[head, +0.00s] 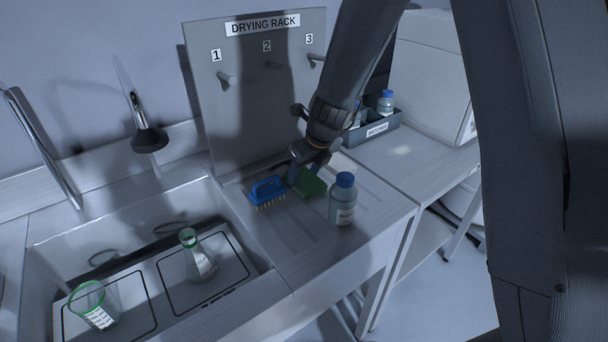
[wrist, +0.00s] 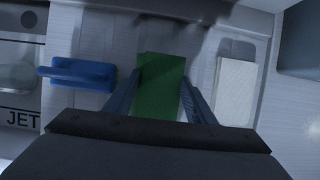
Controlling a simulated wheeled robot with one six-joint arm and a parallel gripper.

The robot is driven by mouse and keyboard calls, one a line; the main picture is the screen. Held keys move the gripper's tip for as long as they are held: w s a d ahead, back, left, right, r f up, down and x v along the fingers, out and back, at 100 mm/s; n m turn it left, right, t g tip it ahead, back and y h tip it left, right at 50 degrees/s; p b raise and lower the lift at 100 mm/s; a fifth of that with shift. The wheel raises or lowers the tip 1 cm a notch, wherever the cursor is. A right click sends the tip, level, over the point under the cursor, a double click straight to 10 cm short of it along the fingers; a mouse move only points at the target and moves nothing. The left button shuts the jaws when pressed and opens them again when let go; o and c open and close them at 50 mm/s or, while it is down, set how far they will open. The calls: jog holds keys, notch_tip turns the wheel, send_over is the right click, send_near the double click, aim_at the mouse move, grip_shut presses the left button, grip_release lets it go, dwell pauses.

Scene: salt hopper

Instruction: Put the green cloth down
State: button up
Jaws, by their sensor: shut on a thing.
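The green cloth (head: 311,184) is a small green block-like piece at the drainboard beside the sink, right of the blue brush. In the wrist view the green cloth (wrist: 160,88) lies between the two fingers of my gripper (wrist: 161,84). My gripper (head: 306,172) points down and is shut on it. The head view does not show clearly whether the cloth touches the surface; my fingers hide part of it.
A blue brush (head: 267,190) lies left of the cloth and a blue-capped bottle (head: 343,203) stands close on its right. The drying rack (head: 262,95) rises behind. The sink with a flask (head: 197,262) and a beaker (head: 92,305) is at left.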

jog(key=shift+f, duration=0.2)
jog(key=o, duration=1)
jog(key=shift+r, duration=0.15)
jog(key=v, duration=1.2)
jog(key=shift+r+p, duration=0.1)
jog(key=shift+p, duration=0.2)
